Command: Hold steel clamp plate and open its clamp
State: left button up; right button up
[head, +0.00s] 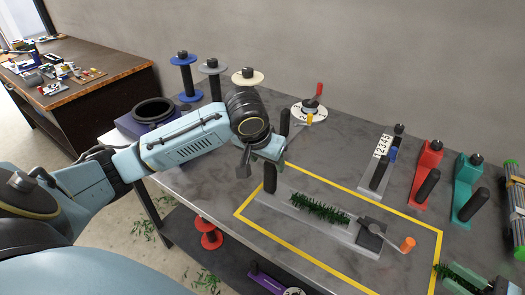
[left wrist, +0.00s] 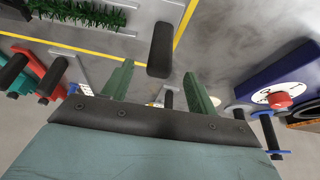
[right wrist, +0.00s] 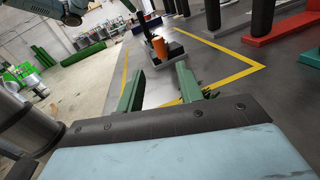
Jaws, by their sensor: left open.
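The steel clamp plate (head: 335,232) lies on the table inside a yellow outline. Green bristly wire (head: 318,207) runs along it. A black upright handle (head: 270,178) stands at its left end. A crank with an orange knob (head: 407,244) is at its right end. My left gripper (head: 264,152) is above the handle end. In the left wrist view its fingers (left wrist: 158,70) are apart, with the handle (left wrist: 160,48) just beyond the tips, not gripped. My right gripper (right wrist: 160,70) has its fingers apart and empty. The orange knob (right wrist: 160,47) shows beyond its tips.
Red (head: 428,172) and teal (head: 466,187) holders with black posts stand right of the plate. A number-marked stand (head: 381,150) is nearer. Several spools (head: 212,75) and a dial with a red handle (head: 308,112) are at the back. Bare tabletop lies behind the plate.

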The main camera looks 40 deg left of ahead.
aim_at(272, 173)
pick_arm(q)
jog(key=x, duration=0.8)
jog(key=shift+w+f, duration=0.1)
jog(key=shift+f, duration=0.1)
